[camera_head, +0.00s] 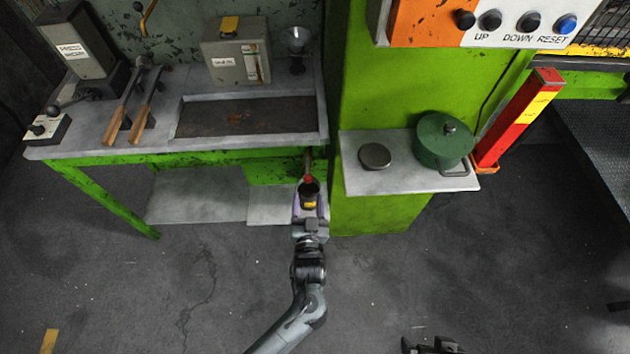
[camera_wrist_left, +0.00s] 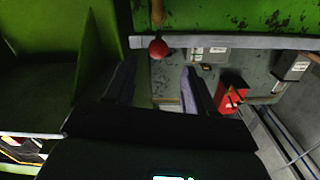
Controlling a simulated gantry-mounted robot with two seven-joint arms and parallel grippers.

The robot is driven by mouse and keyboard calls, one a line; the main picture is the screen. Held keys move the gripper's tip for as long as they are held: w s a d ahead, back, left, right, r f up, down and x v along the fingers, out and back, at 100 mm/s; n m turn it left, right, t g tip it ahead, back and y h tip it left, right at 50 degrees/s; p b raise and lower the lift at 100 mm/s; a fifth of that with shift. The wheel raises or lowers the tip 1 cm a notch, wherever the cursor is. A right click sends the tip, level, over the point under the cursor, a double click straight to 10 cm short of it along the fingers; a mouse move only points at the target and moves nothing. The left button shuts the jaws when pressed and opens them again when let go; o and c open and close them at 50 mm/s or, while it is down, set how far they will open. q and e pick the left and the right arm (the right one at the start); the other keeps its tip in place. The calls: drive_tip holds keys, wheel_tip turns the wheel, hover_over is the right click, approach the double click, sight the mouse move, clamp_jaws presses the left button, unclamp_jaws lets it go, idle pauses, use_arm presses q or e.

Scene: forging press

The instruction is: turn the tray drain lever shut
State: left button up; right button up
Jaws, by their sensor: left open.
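The drain lever shows as a red knob (camera_head: 308,179) below the bench's right end, under the sunken tray (camera_head: 184,101). In the left wrist view the red knob (camera_wrist_left: 158,48) lies ahead, between the lines of my fingers, with a brownish stem above it. My left gripper (camera_head: 310,208) is just in front of the knob and below it in the head view. Its fingers (camera_wrist_left: 160,68) are apart with nothing gripped; contact with the knob cannot be told. A dark part at the bottom edge looks like my right gripper (camera_head: 432,346), mostly cut off.
The green press column (camera_head: 380,85) and a side shelf (camera_head: 410,181) with a green pot (camera_head: 444,143) stand to the right. Tongs (camera_head: 142,115) lie on the bench. The front floor is clear.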

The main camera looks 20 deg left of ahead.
sight(308, 168)
use_arm(q)
drive_tip(key=b+x, duration=0.3)
drive_tip(key=x, duration=0.8)
drive_tip(key=shift+w+f, duration=0.15)
drive_tip(key=shift+w, duration=0.15)
use_arm(e)
wheel_tip(308, 168, down, 4)
drive_tip(key=shift+r, duration=0.1)
use_arm(q)
drive_tip(key=shift+c, duration=0.3)
clamp_jaws()
use_arm(e)
drive_tip(key=shift+a, duration=0.1)
